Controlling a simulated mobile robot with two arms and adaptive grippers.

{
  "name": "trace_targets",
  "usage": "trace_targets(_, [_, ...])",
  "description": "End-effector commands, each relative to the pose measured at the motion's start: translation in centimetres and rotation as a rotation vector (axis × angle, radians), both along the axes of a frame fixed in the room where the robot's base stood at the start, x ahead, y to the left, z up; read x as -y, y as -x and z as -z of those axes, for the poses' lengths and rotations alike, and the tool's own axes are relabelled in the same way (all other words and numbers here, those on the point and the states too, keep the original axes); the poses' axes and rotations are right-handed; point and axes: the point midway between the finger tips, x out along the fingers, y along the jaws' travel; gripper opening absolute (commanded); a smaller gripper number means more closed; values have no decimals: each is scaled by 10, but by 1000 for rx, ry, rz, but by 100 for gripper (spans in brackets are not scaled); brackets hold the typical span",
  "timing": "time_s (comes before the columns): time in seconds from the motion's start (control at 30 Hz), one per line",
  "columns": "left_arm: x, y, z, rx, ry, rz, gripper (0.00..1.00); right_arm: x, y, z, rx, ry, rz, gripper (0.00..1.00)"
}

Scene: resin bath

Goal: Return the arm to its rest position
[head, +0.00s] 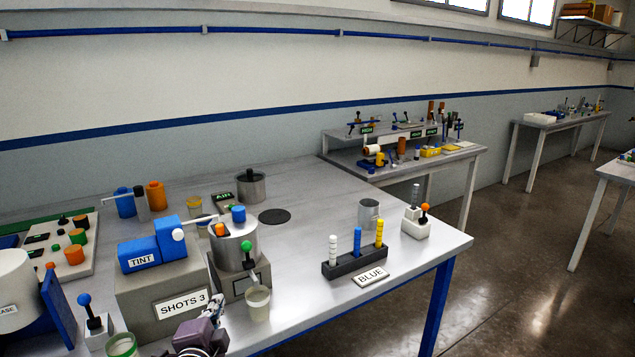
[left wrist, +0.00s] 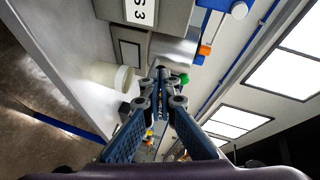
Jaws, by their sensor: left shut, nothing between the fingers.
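My left gripper (head: 214,312) is low in the head view, in front of the grey block labelled SHOTS 3 (head: 150,292) and left of a cream cup (head: 257,303). In the left wrist view the left gripper's (left wrist: 160,75) fingers meet at their tips, with nothing between them. The cream cup (left wrist: 112,76) shows beside the fingers there, apart from them. My right gripper is in neither view.
The table's right front is bare.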

Motion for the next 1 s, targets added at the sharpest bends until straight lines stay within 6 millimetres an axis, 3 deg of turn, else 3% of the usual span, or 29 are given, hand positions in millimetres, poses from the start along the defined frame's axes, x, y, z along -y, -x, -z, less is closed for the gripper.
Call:
trace_targets(0.03, [3, 27, 29, -76, 102, -36, 0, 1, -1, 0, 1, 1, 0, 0])
trace_targets(0.2, [12, 129, 110, -339, 446, -208, 0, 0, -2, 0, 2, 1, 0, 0])
trace_targets(0.3, [20, 189, 141, -479, 601, -313, 0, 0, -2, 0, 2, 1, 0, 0])
trace_targets(0.5, [34, 280, 171, -675, 792, -479, 0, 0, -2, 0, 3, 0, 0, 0])
trace_targets(0.8, [52, 384, 181, -889, 957, -684, 0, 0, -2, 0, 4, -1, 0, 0])
trace_targets(1.0, [53, 371, 225, -900, 945, -686, 0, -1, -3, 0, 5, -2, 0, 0])
